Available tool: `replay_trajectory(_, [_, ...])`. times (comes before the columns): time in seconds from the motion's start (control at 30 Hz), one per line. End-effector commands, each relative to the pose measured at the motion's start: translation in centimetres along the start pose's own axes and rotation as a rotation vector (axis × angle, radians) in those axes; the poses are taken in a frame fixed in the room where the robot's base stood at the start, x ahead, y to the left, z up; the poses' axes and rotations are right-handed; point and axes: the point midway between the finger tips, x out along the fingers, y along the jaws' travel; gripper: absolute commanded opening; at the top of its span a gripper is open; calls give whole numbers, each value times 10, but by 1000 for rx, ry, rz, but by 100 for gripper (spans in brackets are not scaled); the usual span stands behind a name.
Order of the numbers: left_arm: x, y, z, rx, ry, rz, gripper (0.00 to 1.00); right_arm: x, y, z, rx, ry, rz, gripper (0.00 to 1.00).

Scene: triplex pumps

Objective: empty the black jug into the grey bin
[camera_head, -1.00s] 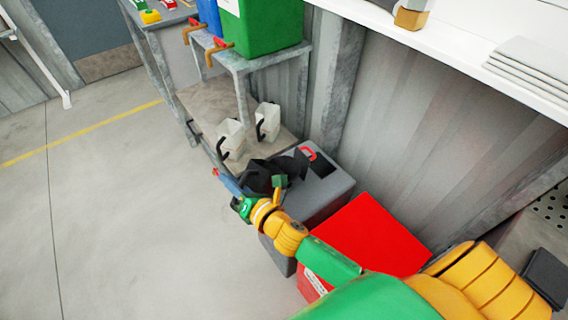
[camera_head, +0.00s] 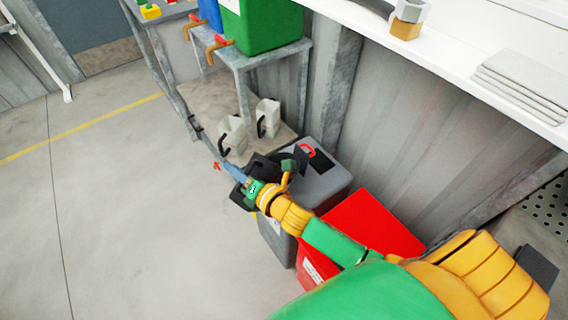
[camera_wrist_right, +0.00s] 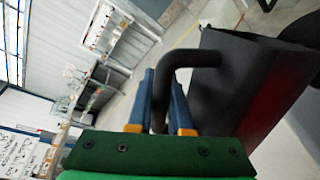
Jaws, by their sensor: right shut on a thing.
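The black jug (camera_head: 262,165) is in my right gripper (camera_head: 236,173), beside and above the near left part of the grey bin (camera_head: 325,184). In the right wrist view, the blue fingers of the gripper (camera_wrist_right: 164,95) are shut around the handle of the black jug (camera_wrist_right: 242,85). The jug looks tilted in the head view, but its mouth and contents are hard to make out. The grey bin has a dark opening in its top, partly screened by the jug and gripper. No pouring stream shows. My left gripper is out of view.
A red bin (camera_head: 372,222) stands beside the grey bin. Two pale jugs with black handles (camera_head: 233,134) stand on a low shelf behind. A green container (camera_head: 262,25) sits on a stand above. Open floor (camera_head: 150,220) lies to the left.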

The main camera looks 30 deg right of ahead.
Motion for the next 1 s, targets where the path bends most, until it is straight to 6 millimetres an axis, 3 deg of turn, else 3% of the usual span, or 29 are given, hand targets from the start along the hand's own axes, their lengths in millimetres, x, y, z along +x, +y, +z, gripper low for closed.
replay_trajectory(1.0, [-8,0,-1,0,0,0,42,0,1,11,111,28,2,0])
